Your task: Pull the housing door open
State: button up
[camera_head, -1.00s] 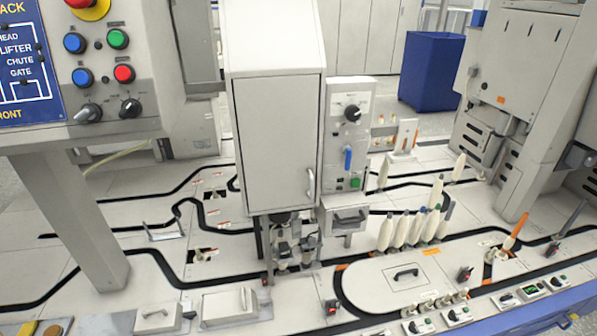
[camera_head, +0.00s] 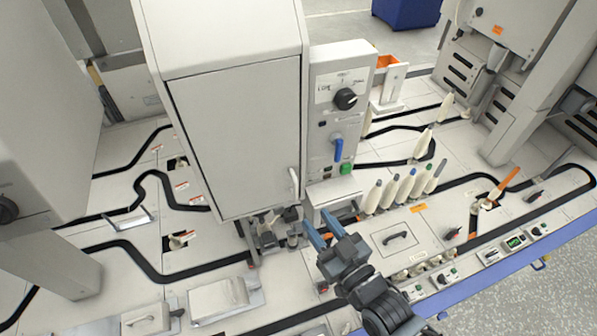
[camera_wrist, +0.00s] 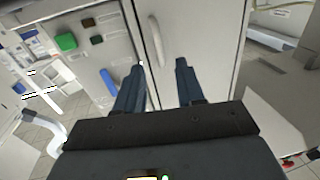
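The housing door (camera_head: 235,135) is the pale front panel of the tall housing and looks shut. Its white upright handle (camera_head: 294,184) is at the door's lower right edge. In the wrist view the handle (camera_wrist: 156,40) stands just beyond my fingertips, between their lines, and the door (camera_wrist: 205,45) fills the middle. My gripper (camera_head: 317,220) is below and a little right of the handle in the head view. Its two blue-grey fingers, also seen in the wrist view (camera_wrist: 160,65), are apart with nothing between them. The handle appears apart from both fingers.
A control panel (camera_head: 342,110) with a black knob, blue lever and green button adjoins the housing on the right. Pale bobbins (camera_head: 395,190) stand in a row to its right. A blue bin (camera_head: 407,12) is behind. Black tracks run over the pale deck.

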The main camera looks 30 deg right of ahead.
aim_at(297, 193)
jog(key=w+p, duration=0.1)
jog(key=w, duration=0.7)
jog(key=shift+w+d, duration=0.1)
jog(key=shift+w, duration=0.15)
grip_shut()
dwell(0.5)
